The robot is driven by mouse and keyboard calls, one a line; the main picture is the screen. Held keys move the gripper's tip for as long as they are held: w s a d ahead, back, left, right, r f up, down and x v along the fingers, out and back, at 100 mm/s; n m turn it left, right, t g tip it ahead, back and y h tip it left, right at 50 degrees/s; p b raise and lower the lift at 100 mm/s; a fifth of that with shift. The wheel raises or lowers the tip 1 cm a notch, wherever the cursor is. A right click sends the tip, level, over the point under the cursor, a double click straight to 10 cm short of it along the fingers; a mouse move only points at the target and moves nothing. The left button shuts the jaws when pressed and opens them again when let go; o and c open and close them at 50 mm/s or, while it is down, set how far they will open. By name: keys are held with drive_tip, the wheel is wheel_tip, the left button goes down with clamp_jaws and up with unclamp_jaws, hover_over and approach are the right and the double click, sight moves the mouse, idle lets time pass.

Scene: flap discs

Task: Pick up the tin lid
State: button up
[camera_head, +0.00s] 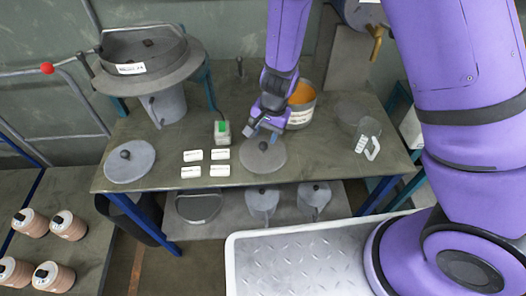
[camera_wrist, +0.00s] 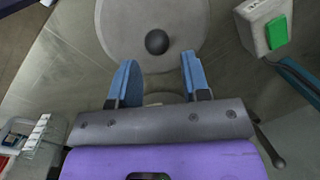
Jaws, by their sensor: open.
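A round flat grey lid (camera_head: 262,158) with a black knob lies on the table near its front edge, just in front of my gripper. It also shows at the top of the wrist view (camera_wrist: 125,25), with its knob ahead of and between the fingertips. My gripper (camera_head: 264,130) is open and empty, with blue fingers (camera_wrist: 160,68) pointing at the lid; I cannot tell if they touch it. A second grey lid (camera_head: 130,168) with a dark knob lies at the table's left end. A tin (camera_head: 299,115) with orange contents stands open behind my gripper, partly hidden by it.
A green-topped box (camera_head: 222,134) stands just left of the lid, with several white labels (camera_head: 192,156) nearby. A glass jug (camera_head: 368,137) stands at right. A large grey machine (camera_head: 150,65) fills the back left. Lidded pots (camera_head: 262,203) sit on the lower shelf.

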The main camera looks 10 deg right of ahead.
sight(264, 143)
drive_tip(key=shift+s+a+f, duration=0.1)
drive_tip(key=shift+a+f, duration=0.1)
drive_tip(key=shift+f, duration=1.2)
drive_tip(key=shift+s+a+f, duration=0.1)
drive_tip(key=shift+a+f, duration=0.05)
drive_tip(key=shift+f, duration=1.25)
drive_tip(key=c, duration=0.7)
drive_tip(key=shift+r, duration=0.15)
